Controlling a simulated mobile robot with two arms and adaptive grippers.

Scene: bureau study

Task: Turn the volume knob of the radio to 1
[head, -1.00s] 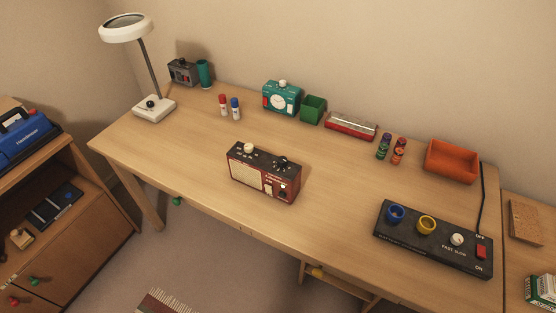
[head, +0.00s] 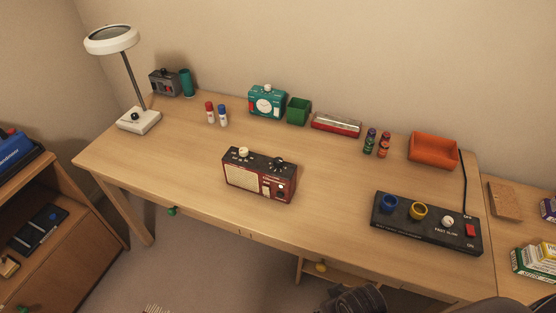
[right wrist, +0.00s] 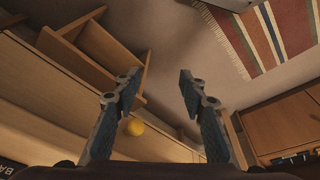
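The red and black radio (head: 259,176) stands upright near the middle of the desk. It has a cream knob (head: 243,152) on top at the left, a black knob (head: 279,162) on top at the right, and a pale speaker front. Its number markings are too small to read. In the right wrist view my right gripper (right wrist: 157,82) is open and empty, with its fingers apart. It points past the desk drawers toward the floor, away from the radio. Part of my right arm (head: 352,300) shows at the bottom of the head view. My left gripper is not in view.
A black battery charger (head: 405,234) stands on the desk at the right. A white lamp (head: 138,120) stands at the left. A teal clock (head: 267,102), green box (head: 298,110) and orange tray (head: 432,163) line the back. The desk around the radio is clear.

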